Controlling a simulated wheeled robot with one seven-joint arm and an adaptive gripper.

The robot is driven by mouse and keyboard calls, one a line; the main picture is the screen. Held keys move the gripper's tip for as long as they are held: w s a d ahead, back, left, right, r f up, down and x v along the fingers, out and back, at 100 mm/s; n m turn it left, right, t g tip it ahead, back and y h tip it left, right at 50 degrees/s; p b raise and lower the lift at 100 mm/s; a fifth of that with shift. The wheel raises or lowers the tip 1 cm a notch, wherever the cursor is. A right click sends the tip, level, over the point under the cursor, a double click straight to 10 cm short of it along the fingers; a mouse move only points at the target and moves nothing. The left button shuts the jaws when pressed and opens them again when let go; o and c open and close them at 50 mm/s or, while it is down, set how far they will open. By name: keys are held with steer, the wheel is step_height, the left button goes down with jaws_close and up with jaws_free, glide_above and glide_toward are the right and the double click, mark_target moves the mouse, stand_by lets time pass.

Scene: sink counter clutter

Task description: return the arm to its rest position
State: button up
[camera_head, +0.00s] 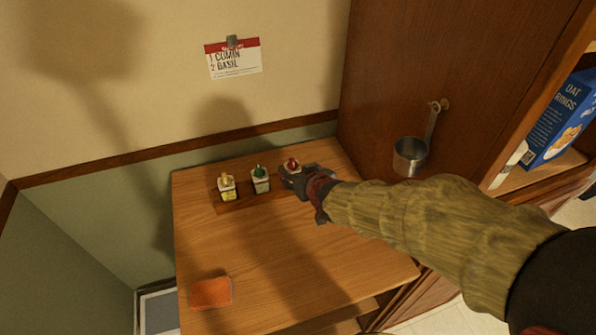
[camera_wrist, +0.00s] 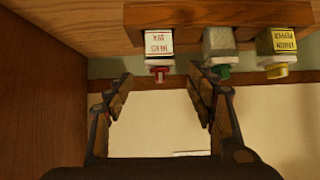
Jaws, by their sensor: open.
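My gripper (camera_head: 303,178) is at the right end of a small wooden rack (camera_head: 238,206) on the wooden counter. In the wrist view my gripper (camera_wrist: 159,78) is open. A red-capped bottle (camera_wrist: 159,43) stands in the rack, its cap in line with the gap between the fingers; I cannot tell whether they touch it. In the head view the gripper partly hides this bottle (camera_head: 291,165). A green-capped bottle (camera_head: 261,181) and a yellow-capped bottle (camera_head: 228,188) stand to its left. My sleeved arm reaches in from the lower right.
An orange sponge-like block (camera_head: 211,292) lies at the counter's front left. A metal cup (camera_head: 410,156) hangs on the brown cabinet side at right. A card (camera_head: 233,60) is clipped to the wall. A blue cereal box (camera_head: 560,118) stands on a shelf. The counter's middle is clear.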

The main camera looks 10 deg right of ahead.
steer(key=s+f, duration=0.1)
steer(key=s+f+g, duration=0.1)
steer(key=f, duration=0.1)
steer(key=s+f+g, duration=0.1)
steer(key=shift+s+d+f+h, duration=0.2)
steer(key=shift+s+d+h, duration=0.1)
steer(key=shift+s, duration=0.05)
steer(key=s+g, duration=0.1)
steer(key=s, duration=0.1)
steer(key=s+d+g, duration=0.1)
steer(key=s, duration=0.1)
steer(key=s+f+g, duration=0.1)
steer(key=s, duration=0.1)
steer(key=shift+s+d+h, duration=0.3)
steer(key=s+d+r+m, duration=0.1)
steer(key=s+d+r, duration=0.3)
steer(key=s+r, duration=0.4)
steer(key=s+d+r+m+h, duration=0.1)
steer(key=s+d+r, duration=0.4)
steer(key=s+r, duration=0.3)
steer(key=shift+s+d, duration=0.2)
steer(key=shift+s, duration=0.35)
